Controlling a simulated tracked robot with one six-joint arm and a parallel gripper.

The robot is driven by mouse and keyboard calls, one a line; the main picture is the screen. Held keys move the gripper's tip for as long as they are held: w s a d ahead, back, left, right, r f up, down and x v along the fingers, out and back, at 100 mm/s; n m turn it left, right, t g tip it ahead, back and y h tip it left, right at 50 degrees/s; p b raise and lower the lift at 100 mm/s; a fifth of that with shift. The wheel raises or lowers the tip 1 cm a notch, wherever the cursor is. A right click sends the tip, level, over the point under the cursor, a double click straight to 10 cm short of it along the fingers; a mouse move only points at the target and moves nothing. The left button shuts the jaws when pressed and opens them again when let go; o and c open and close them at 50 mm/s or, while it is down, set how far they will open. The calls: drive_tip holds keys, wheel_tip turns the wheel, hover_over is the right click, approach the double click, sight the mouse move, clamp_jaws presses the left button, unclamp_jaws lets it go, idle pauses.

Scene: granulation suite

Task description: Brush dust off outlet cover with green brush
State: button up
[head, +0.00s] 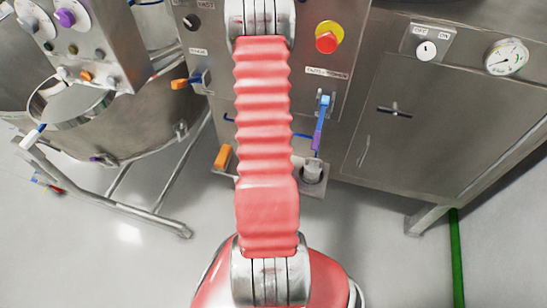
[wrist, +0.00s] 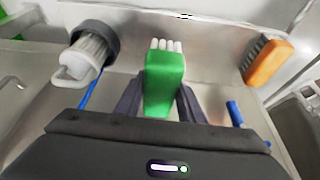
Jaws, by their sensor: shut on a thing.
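My gripper (wrist: 160,84) is shut on the green brush (wrist: 165,85) in the wrist view. The brush has a green body and short white bristles at its far end, pointing away from me. The bristles lie before a grey steel surface; I cannot tell whether they touch it. I cannot make out a clear outlet cover or any dust. In the head view my red ribbed arm fills the middle, and the gripper and brush are hidden.
An orange brush (wrist: 268,62) with dark bristles is to the right in the wrist view. A grey-collared white fitting (wrist: 92,50) is to the left. The head view shows a steel cabinet (head: 430,130) right, a steel vessel (head: 130,130) left and clear floor (head: 100,255) at lower left.

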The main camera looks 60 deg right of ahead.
drive_tip(key=shift+c, duration=0.4)
drive_tip(key=shift+w+a, duration=0.1)
drive_tip(key=shift+a, duration=0.15)
drive_tip(key=w+a+r+n+t+y, duration=0.1)
drive_tip(key=w+a+r+n+t, duration=0.1)
drive_tip(key=w+a+r+n, duration=0.75)
drive_tip(key=w+a+r+n+t+y, duration=0.1)
drive_tip(key=w+a+r, duration=0.35)
drive_tip(key=w, duration=0.95)
drive_tip(key=w+a+r+n+y, duration=0.1)
drive_tip(key=w+a+r+n, duration=0.2)
drive_tip(key=a, duration=0.8)
drive_tip(key=w+a+r+n+y, duration=0.1)
drive_tip(key=w+a+r+n, duration=0.2)
drive_tip(key=w+a+r, duration=0.5)
drive_tip(key=a, duration=0.4)
drive_tip(key=shift+w+a+t+y, duration=0.25)
drive_tip(key=shift+a+t+y, duration=0.05)
drive_tip(key=shift+t, duration=0.1)
